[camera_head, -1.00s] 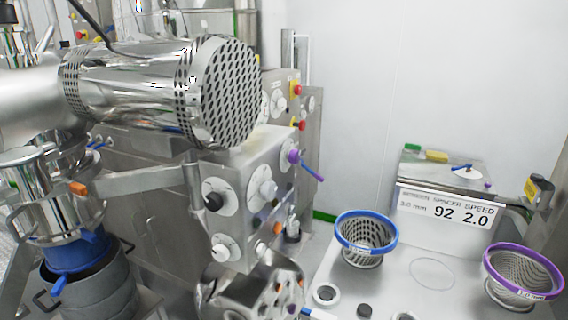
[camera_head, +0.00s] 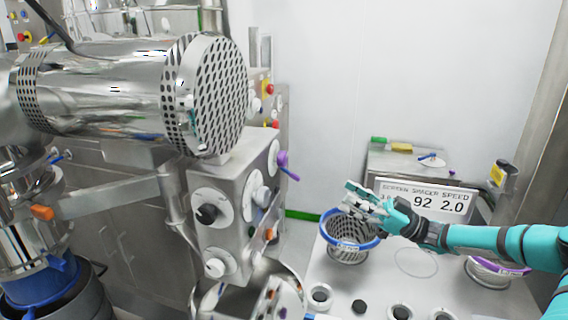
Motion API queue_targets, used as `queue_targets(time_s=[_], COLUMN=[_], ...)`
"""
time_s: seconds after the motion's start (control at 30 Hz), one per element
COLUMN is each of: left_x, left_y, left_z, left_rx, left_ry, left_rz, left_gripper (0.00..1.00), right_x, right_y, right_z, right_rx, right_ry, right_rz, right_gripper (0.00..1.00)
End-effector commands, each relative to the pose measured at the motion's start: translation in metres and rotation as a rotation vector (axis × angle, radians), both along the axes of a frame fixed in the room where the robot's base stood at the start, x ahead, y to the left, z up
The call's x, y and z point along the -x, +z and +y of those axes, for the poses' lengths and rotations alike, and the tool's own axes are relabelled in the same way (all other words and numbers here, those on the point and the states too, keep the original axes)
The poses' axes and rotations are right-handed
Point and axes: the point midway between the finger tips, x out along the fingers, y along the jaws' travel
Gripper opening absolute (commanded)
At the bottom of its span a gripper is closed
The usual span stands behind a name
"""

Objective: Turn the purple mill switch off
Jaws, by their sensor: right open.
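The purple mill switch (camera_head: 283,159) sticks out from the right edge of the steel mill control box (camera_head: 232,195), its purple lever slanting down to the right. Its own dial face is mostly hidden from this angle. My right gripper (camera_head: 352,196) reaches in from the right on a teal arm. It is open and empty, over the blue-rimmed basket screen, to the right of and lower in the picture than the purple switch, and apart from it. My left gripper is not in view.
A blue-rimmed basket (camera_head: 348,250) and a purple-rimmed basket (camera_head: 490,272) stand on the white worktop (camera_head: 415,290). A sign (camera_head: 425,200) stands behind them. Black and white knobs (camera_head: 207,213) crowd the box front. The big perforated mill motor (camera_head: 205,95) hangs above left.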

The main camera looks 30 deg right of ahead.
Motion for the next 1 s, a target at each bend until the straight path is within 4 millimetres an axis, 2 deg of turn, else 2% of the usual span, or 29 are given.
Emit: queue_targets(time_s=[0.27, 0.7, 1.0], left_x=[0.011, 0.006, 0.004], left_y=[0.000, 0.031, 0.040], left_z=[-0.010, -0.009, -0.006], left_rx=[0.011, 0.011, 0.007], left_ry=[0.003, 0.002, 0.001], left_rz=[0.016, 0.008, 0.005], left_gripper=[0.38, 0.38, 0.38], right_x=[-0.035, -0.096, -0.116], right_y=[0.022, 0.058, 0.063], right_z=[0.031, 0.083, 0.100], right_rx=[-0.006, -0.003, 0.001], right_ry=[0.000, 0.000, -0.002], right_rz=[-0.011, -0.007, -0.001], right_gripper=[0.59, 0.59, 0.59])
